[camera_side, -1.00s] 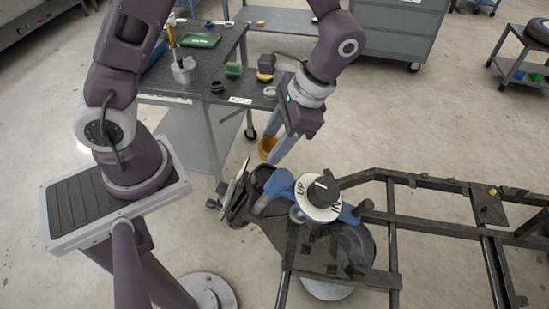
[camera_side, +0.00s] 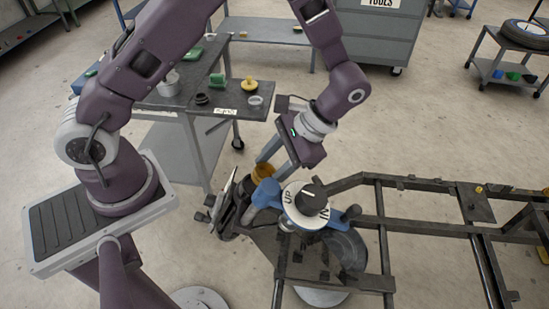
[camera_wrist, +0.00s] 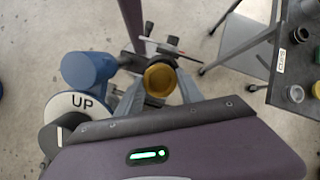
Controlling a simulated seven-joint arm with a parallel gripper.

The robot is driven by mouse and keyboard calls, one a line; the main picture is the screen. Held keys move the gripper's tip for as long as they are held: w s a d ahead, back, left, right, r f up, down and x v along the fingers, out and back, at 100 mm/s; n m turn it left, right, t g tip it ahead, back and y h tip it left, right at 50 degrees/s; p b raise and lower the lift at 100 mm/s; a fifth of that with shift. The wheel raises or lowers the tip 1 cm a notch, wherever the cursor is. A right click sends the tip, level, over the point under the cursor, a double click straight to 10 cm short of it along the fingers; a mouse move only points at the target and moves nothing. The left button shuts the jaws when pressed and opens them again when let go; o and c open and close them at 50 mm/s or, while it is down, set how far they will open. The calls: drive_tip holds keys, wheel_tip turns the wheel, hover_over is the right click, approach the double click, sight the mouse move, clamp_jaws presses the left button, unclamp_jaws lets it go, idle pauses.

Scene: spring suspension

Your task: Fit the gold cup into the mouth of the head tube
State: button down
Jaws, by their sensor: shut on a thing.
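The gold cup (camera_side: 263,171) is held at the fingertips of my gripper (camera_side: 272,164), which is shut on it. The dark head tube (camera_side: 247,190) is at the left front of the frame, beside the blue part. The cup is at the upper end of the head tube and hides its mouth. I cannot tell whether the cup touches the rim or is just above it.
A blue part (camera_side: 265,193) with a white dial (camera_side: 305,205) marked UP stands close to the right of the cup. The black frame (camera_side: 420,230) extends right.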

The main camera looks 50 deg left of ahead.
sight(270, 171)
drive_tip(key=shift+x, duration=1.15)
drive_tip(key=shift+a+f, duration=0.25)
drive_tip(key=shift+f, duration=0.7)
idle(0.3)
drive_tip(key=c, duration=0.7)
unclamp_jaws()
drive_tip(key=shift+o, duration=0.2)
drive_tip(key=v, duration=0.7)
drive_tip(key=shift+r, duration=0.1)
